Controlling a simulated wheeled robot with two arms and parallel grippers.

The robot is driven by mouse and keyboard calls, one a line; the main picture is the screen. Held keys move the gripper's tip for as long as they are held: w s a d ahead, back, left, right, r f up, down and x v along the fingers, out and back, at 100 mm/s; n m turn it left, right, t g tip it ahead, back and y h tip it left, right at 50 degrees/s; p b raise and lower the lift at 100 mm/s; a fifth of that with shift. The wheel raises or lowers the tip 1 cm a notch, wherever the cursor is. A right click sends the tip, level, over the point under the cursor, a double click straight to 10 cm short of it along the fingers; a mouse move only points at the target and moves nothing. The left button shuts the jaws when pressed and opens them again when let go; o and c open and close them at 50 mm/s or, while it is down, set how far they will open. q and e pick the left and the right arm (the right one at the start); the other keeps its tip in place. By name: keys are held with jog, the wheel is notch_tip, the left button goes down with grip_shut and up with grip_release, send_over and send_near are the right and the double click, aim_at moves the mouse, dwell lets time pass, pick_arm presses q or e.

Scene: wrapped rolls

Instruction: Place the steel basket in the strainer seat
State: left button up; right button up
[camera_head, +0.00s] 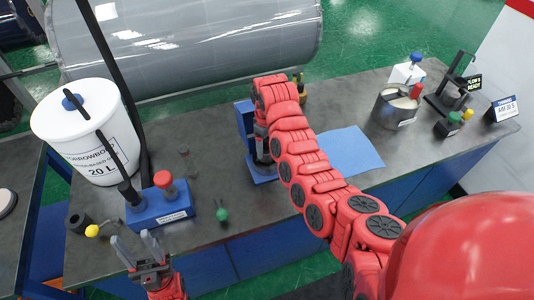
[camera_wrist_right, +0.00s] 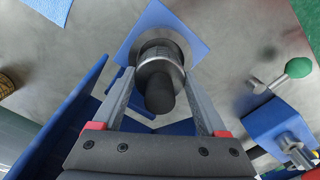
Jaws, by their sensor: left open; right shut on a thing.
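In the right wrist view a steel cylindrical piece with a dark knob on top (camera_wrist_right: 160,70), apparently the steel basket, sits between the fingers of my right gripper (camera_wrist_right: 160,88), which is shut on it. A wider metal ring shows around it over a blue base plate (camera_wrist_right: 130,48), apparently the strainer seat's stand. I cannot tell whether the piece is inside the ring or above it. In the head view the blue stand (camera_head: 244,122) is partly hidden by my right arm, and my right gripper (camera_head: 263,152) is mostly hidden. My left gripper (camera_head: 136,245) is open and empty near the bench's front edge.
A white 20 L bucket (camera_head: 90,125) and a blue block with a red knob (camera_head: 160,207) stand left. A green ball-ended part (camera_head: 222,214) lies nearby. A blue mat (camera_head: 348,150), steel pot (camera_head: 397,108) and black stand (camera_head: 450,95) are right. A grey roll lies behind (camera_head: 190,45).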

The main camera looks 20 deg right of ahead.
aim_at(267, 152)
notch_tip(267, 152, down, 3)
jog(key=shift+s+f+p, duration=0.1)
jog(key=shift+p, duration=0.7)
jog(key=shift+f, duration=0.1)
jog(key=shift+f, duration=0.15)
jog(key=o, duration=1.4)
